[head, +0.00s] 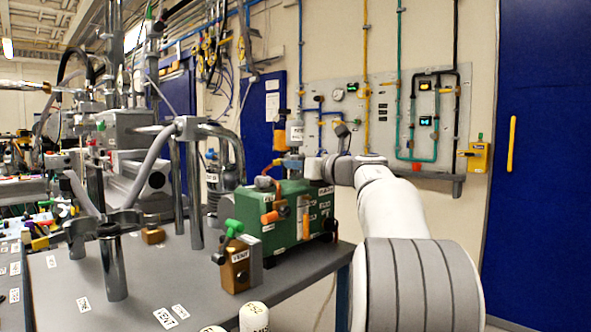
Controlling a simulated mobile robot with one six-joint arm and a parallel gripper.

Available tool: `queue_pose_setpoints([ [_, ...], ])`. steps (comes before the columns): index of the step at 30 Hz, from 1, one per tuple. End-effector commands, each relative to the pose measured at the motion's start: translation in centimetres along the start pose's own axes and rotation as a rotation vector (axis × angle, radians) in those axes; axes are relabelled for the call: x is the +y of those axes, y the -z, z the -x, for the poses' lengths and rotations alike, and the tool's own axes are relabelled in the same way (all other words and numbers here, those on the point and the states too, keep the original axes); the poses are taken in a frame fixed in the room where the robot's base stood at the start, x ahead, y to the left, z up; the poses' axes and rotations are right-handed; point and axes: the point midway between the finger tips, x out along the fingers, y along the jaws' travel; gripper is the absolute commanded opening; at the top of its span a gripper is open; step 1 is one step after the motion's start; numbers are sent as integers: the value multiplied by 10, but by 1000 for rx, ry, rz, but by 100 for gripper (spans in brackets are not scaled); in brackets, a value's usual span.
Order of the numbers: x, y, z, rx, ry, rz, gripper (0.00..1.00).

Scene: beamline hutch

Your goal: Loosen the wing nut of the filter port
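I cannot single out the filter port or its wing nut with certainty. A grey, labelled cylinder (295,134) stands behind the green box, near the end of my arm. An orange part (271,166) sits low to the left of that cylinder, above the green box. The green box (290,190) has orange fittings and labels on its front and stands on the grey table (150,272). My white arm reaches in from the lower right. My gripper (316,168) is at the box's upper right, small and partly hidden; its fingers cannot be made out.
A brown block with a green-handled valve (236,262) stands at the table's front edge. Metal posts with a clamp (112,225) and grey hoses crowd the left. A pipe panel (385,115) is on the back wall. A blue door (540,150) is at right.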

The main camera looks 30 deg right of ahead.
Motion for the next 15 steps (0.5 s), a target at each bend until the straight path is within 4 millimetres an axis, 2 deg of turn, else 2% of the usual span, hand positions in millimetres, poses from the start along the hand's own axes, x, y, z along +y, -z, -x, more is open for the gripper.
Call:
queue_pose_setpoints([
  [11, 1, -3, 0, -4, -1, 5, 0],
  [15, 1, -2, 0, -4, 0, 4, 13],
])
